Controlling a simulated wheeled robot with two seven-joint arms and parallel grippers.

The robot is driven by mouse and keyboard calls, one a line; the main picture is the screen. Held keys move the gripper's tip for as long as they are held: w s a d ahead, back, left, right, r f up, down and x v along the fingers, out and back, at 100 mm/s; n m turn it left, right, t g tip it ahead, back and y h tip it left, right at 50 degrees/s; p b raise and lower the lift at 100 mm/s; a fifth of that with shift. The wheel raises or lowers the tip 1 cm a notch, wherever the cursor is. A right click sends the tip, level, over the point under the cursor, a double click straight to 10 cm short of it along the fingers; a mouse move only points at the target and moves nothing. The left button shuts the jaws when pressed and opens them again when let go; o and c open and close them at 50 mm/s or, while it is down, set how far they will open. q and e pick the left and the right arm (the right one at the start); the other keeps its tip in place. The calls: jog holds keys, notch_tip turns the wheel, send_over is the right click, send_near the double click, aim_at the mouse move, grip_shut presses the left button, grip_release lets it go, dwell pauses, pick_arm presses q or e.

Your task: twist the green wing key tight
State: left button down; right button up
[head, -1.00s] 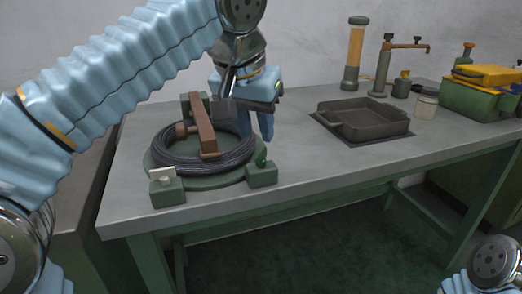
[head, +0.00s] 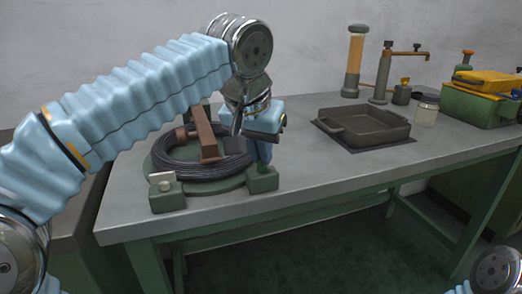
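The green wing key stands on the front-right dark green block (head: 262,179) of the round coil fixture. Only a little green shows there, as my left gripper's fingers largely cover it. My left gripper (head: 263,160) points down with its blue fingertips right at the key. Whether the fingers are closed on the key is hidden. My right gripper is out of view; only part of my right arm shows at the bottom right corner.
The fixture's green round base (head: 225,184) carries a dark cable coil (head: 185,172) under a brown clamp bar (head: 205,135). A second block (head: 167,198) holds a pale key. A dark tray (head: 365,128), a hand pump (head: 381,75) and a green box (head: 475,105) stand to the right.

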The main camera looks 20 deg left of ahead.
pick_arm(q)
jog(key=shift+f, duration=0.15)
jog(key=m+h+p, duration=0.1)
jog(key=m, duration=0.1)
jog(key=shift+m+p, duration=0.3)
jog(key=shift+p, duration=0.05)
jog(key=shift+a+m+g+h+p, duration=0.1)
jog(key=shift+m+g+h+p, duration=0.25)
jog(key=shift+m, duration=0.45)
jog(key=shift+w+f+m+g+h, duration=0.15)
jog(key=shift+m+g+h, duration=0.2)
jog(key=shift+m, duration=0.85)
jog(key=shift+m+g+h, duration=0.3)
jog(key=shift+m+g, duration=0.1)
jog(key=shift+m, duration=1.1)
